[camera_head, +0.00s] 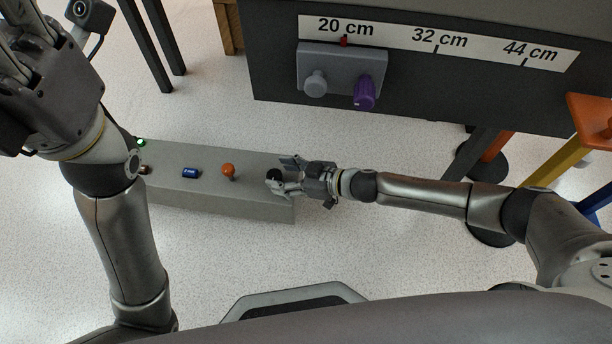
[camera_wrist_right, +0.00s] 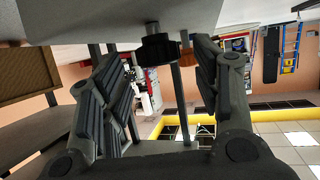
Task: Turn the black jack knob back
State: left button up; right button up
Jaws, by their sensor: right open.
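The black jack knob (camera_head: 273,174) is at the right end of the long grey beam, partly hidden by my right gripper (camera_head: 284,180). In the right wrist view the black knob (camera_wrist_right: 158,49) sits on a short stem under a pale grey surface. It lies between the tips of my right gripper (camera_wrist_right: 155,62), with a gap visible on both sides. The right gripper is open and holds nothing. My left gripper (camera_head: 25,55) is raised at the upper left and cut by the frame edge; its opening is unclear.
The grey beam (camera_head: 255,205) carries an orange knob (camera_head: 228,169), a blue piece (camera_head: 190,173) and a green light (camera_head: 141,142). Behind it hangs a dark panel with a scale strip (camera_head: 400,38), a grey knob (camera_head: 315,84) and a purple knob (camera_head: 365,92). An orange stool (camera_head: 590,105) stands right.

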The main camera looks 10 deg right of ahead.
jog(key=v, duration=0.8)
jog(key=shift+s+d, duration=0.2)
jog(key=shift+d, duration=0.1)
jog(key=shift+r, duration=0.1)
